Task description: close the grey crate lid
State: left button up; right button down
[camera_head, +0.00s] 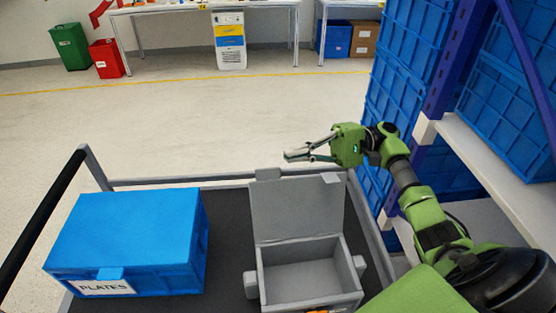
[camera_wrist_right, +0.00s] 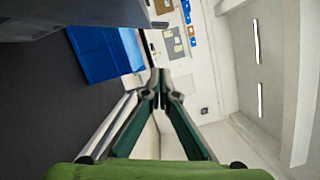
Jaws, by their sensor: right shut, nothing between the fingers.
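The grey crate (camera_head: 302,278) stands on the cart, open and apparently empty inside. Its grey lid (camera_head: 297,210) is raised at the crate's far side, leaning back. My right gripper (camera_head: 292,155) is beyond the lid's top edge in the head view, pointing left, shut and empty. I cannot tell its exact distance from the lid; no contact shows. In the right wrist view its fingertips (camera_wrist_right: 160,88) meet with nothing between them. My left gripper is not in view.
A blue box (camera_head: 130,235) labelled PLATES stands left of the crate on the dark cart bed (camera_head: 232,225). Cart rails (camera_head: 218,179) run around it. A rack with blue crates (camera_head: 404,75) rises at the right, close to my right arm. Open floor (camera_head: 200,110) lies beyond.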

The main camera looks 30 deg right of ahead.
pick_arm(q)
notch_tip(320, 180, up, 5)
jog(key=p, duration=0.3)
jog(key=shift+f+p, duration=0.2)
jog(key=shift+p, duration=0.2)
pick_arm(e)
jog(key=s+a+r, duration=0.1)
jog(key=s+a, duration=0.1)
jog(key=a, duration=0.4)
jog(key=shift+s+a+r, duration=0.2)
jog(key=shift+s+r, duration=0.15)
jog(key=shift+r, duration=0.05)
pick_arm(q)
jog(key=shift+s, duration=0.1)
pick_arm(e)
jog(key=shift+a, duration=0.1)
